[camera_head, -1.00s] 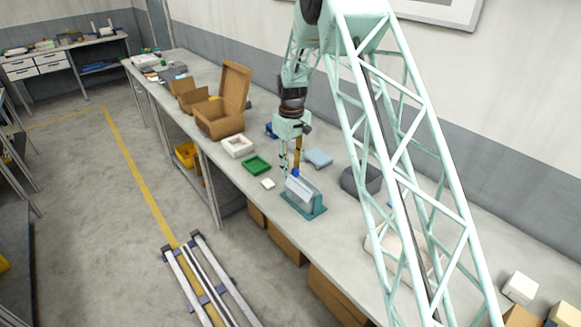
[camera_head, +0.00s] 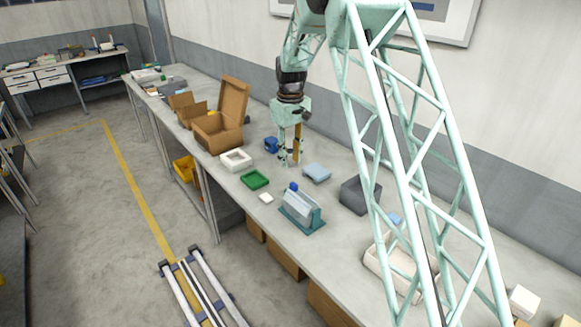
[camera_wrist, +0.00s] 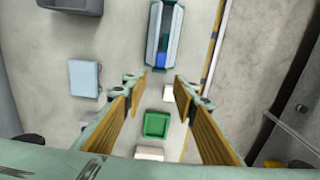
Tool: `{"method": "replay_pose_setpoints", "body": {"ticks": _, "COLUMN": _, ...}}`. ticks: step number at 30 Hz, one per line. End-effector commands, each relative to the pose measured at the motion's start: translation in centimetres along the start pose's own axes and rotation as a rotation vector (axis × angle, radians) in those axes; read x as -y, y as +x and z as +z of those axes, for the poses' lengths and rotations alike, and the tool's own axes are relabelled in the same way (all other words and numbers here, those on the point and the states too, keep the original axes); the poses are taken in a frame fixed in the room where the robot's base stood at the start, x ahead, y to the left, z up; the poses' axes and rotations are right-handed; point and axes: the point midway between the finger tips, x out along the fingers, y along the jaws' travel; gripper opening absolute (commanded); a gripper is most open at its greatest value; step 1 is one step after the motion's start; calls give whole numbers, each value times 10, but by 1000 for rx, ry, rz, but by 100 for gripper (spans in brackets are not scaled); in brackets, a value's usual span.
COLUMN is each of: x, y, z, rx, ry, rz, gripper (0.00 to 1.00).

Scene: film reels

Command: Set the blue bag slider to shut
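The pale bag (camera_head: 298,206) lies along a teal stand on the bench. The blue bag slider (camera_head: 293,187) sits at the stand's far end in the head view. In the wrist view the slider (camera_wrist: 161,59) is at the lower end of the bag and stand (camera_wrist: 164,28). My gripper (camera_head: 290,163) is open and empty above the bench, beyond the slider end of the stand and apart from it.
A green tray (camera_head: 255,180), a small white block (camera_head: 266,198) and a white box (camera_head: 236,160) are left of the stand. A light-blue block (camera_head: 317,173) and a dark grey bin (camera_head: 358,196) are to its right. A blue object (camera_head: 271,145) is behind my gripper.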

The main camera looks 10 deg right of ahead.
Motion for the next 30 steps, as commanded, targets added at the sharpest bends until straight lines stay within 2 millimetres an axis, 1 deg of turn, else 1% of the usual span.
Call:
{"method": "replay_pose_setpoints", "body": {"ticks": 3, "x": 0, "y": -8, "z": -1, "rx": -1, "ry": 0, "rz": 0, "gripper": 26}}
{"method": "replay_pose_setpoints", "body": {"ticks": 6, "x": 0, "y": -12, "z": 0, "rx": 0, "ry": 0, "rz": 0, "gripper": 26}}
{"method": "replay_pose_setpoints", "body": {"ticks": 16, "x": 0, "y": -14, "z": -1, "rx": 0, "ry": 0, "rz": 0, "gripper": 26}}
{"method": "replay_pose_setpoints", "body": {"ticks": 20, "x": 1, "y": -13, "z": 0, "rx": -1, "ry": 4, "rz": -3, "gripper": 15}}
{"method": "replay_pose_setpoints", "body": {"ticks": 25, "x": 6, "y": -9, "z": 5, "rx": -8, "ry": 47, "rz": -30, "gripper": 0}}
{"method": "replay_pose_setpoints", "body": {"ticks": 30, "x": 21, "y": -2, "z": 15, "rx": -26, "ry": 161, "rz": -98, "gripper": 0}}
